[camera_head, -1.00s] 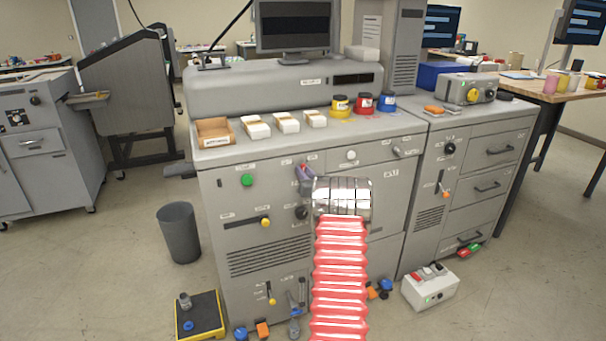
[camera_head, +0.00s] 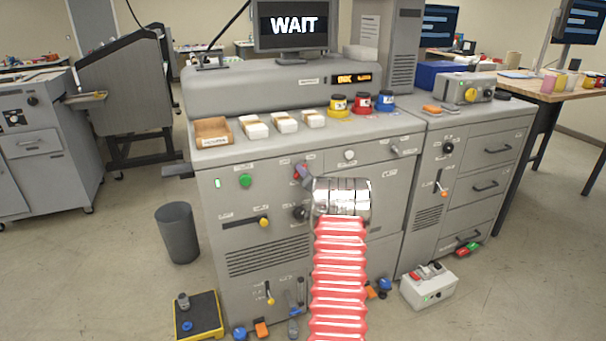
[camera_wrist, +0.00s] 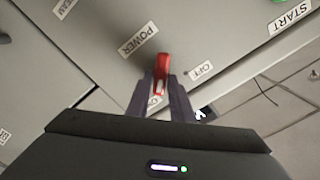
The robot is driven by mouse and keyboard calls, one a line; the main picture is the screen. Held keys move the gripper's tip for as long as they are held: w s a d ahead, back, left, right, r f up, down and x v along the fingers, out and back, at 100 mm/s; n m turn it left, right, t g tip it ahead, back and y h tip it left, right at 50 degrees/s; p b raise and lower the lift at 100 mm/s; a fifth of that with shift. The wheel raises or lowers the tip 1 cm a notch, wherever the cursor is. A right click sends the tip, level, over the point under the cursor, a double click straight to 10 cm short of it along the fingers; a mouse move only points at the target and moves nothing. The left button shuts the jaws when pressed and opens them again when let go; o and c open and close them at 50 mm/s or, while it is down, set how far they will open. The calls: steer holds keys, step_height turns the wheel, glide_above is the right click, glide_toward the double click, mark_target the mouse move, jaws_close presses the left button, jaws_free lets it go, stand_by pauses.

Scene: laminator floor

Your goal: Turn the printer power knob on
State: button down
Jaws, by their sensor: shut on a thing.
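The printer (camera_head: 265,190) is a large grey machine with a panel of knobs. The red power knob (camera_wrist: 161,68) sits under a POWER label (camera_wrist: 138,40) in the wrist view, with an OFF label (camera_wrist: 202,71) to its right. My gripper (camera_wrist: 162,82) is shut on the red knob, one dark finger on each side. A label behind the fingers is partly hidden. In the head view the red knob (camera_head: 299,172) shows beside my gripper (camera_head: 303,174), and my arm covers part of the panel. The screen (camera_head: 293,26) reads WAIT, and a small display (camera_head: 344,78) is lit orange.
A green button (camera_head: 245,181) is left of the power knob and a black knob (camera_head: 300,213) is below it. Ink jars (camera_head: 339,105) and white blocks (camera_head: 286,121) stand on the ledge. A bin (camera_head: 177,232) and a yellow-edged platform (camera_head: 199,316) are on the floor at left.

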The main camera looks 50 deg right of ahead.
steer(key=shift+w+a+f, duration=0.2)
steer(key=shift+a+f, duration=0.1)
steer(key=c, duration=1.9)
jaws_free()
steer(key=o, duration=0.3)
steer(key=shift+s+d+r, duration=0.1)
steer(key=shift+d+r, duration=0.1)
steer(key=shift+o, duration=0.2)
steer(key=shift+s, duration=0.1)
steer(key=v, duration=1.3)
steer(key=shift+s+a, duration=0.2)
steer(key=shift+f, duration=0.1)
